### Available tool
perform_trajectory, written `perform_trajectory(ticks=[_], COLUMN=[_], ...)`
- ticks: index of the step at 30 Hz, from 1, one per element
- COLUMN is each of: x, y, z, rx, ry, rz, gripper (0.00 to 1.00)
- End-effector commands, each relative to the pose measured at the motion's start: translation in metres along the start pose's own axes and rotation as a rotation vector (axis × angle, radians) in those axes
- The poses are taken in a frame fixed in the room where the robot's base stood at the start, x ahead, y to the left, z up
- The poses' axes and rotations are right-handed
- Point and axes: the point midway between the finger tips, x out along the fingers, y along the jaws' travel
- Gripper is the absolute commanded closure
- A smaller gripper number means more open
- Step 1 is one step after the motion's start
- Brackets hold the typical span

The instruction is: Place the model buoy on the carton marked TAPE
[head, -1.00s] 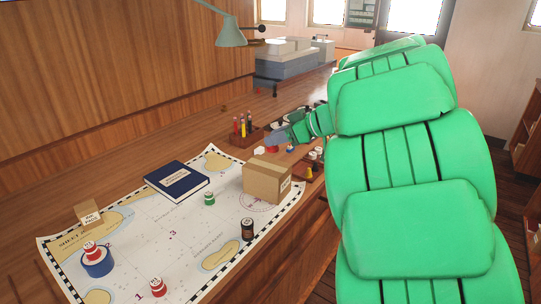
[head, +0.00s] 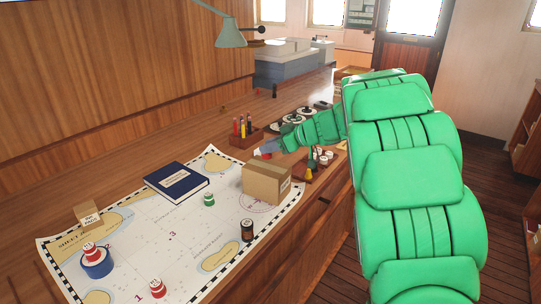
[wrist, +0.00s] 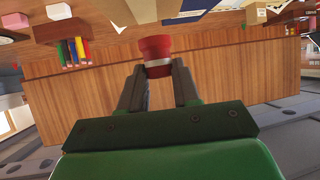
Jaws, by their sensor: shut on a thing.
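My gripper (head: 264,150) is shut on a red model buoy with a white band (wrist: 155,56). In the head view only a small part of the buoy shows, just behind the large carton. In the wrist view it sits between the two fingertips, above the wooden desk. A large brown carton (head: 262,184) stands on the chart, nearer the camera than my gripper; its label is on the right side and too small to read. A small carton (head: 84,211) stands at the chart's left edge; its label is also hard to read.
On the chart (head: 140,243) are a dark blue book (head: 177,180), a green buoy (head: 209,200), a black can (head: 247,231), a red buoy (head: 158,289) and another red buoy (head: 91,252) on a blue tin (head: 97,268). A pencil box (head: 244,137) stands behind.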

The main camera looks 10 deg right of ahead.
Motion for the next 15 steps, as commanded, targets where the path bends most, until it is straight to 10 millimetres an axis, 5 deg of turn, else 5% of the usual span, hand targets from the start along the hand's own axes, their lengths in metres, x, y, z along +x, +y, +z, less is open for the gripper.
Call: perform_trajectory(ticks=[15], x=[0.021], y=[0.006], z=[0.028], rx=[-0.001], ry=[0.001], rz=[0.001], gripper=[0.97])
